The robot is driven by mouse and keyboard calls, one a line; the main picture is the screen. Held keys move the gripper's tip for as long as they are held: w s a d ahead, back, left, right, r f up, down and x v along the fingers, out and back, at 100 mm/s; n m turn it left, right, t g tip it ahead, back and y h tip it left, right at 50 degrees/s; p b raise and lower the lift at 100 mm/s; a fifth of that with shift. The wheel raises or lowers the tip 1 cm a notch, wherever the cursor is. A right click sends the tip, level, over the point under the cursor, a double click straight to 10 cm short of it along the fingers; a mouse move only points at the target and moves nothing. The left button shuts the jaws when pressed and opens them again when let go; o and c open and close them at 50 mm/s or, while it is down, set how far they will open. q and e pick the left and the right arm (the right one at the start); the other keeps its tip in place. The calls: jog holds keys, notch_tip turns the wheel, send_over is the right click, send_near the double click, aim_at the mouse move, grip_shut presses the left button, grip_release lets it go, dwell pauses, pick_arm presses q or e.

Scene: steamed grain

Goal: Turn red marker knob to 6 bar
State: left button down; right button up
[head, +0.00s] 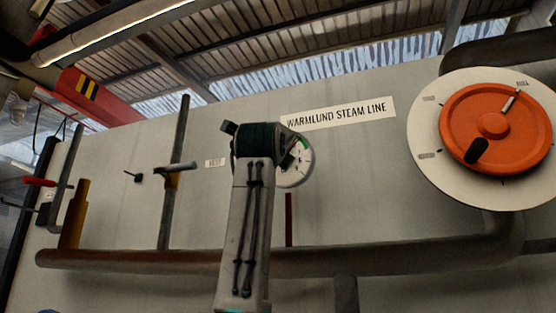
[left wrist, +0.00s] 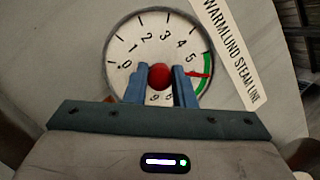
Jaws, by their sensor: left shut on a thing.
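A round white gauge (left wrist: 120,80) faces me in the left wrist view, with a green band (left wrist: 208,62) on its right edge. A red knob (left wrist: 160,76) stands at its centre, and a red marker (left wrist: 200,74) points right into the green band, just past the 5. The 6 is not clearly readable behind a finger. My left gripper (left wrist: 160,82) is shut on the red knob, a blue finger on each side. In the head view my left gripper (head: 284,150) covers much of the gauge (head: 299,169). My right gripper is not in view.
A large orange handwheel (head: 520,132) on a white disc (head: 430,125) is at right. A sign reading WARMLUND STEAM LINE (head: 338,113) is above the gauge. A rusty pipe (head: 130,259) runs below, with a valve handle (head: 176,167) on the left.

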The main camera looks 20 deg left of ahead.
pick_arm(q)
jog(key=shift+w+f+m, duration=0.1)
jog(key=shift+f+m, duration=0.1)
jog(key=shift+m, duration=0.3)
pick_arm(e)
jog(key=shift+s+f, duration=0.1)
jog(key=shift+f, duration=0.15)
pick_arm(q)
jog(key=c, duration=1.2)
grip_release()
jog(key=shift+r, duration=0.1)
jog(key=b+v, duration=0.5)
jog(key=v, duration=0.6)
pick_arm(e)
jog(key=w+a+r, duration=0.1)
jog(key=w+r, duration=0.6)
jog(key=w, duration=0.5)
pick_arm(q)
jog(key=shift+w, duration=0.1)
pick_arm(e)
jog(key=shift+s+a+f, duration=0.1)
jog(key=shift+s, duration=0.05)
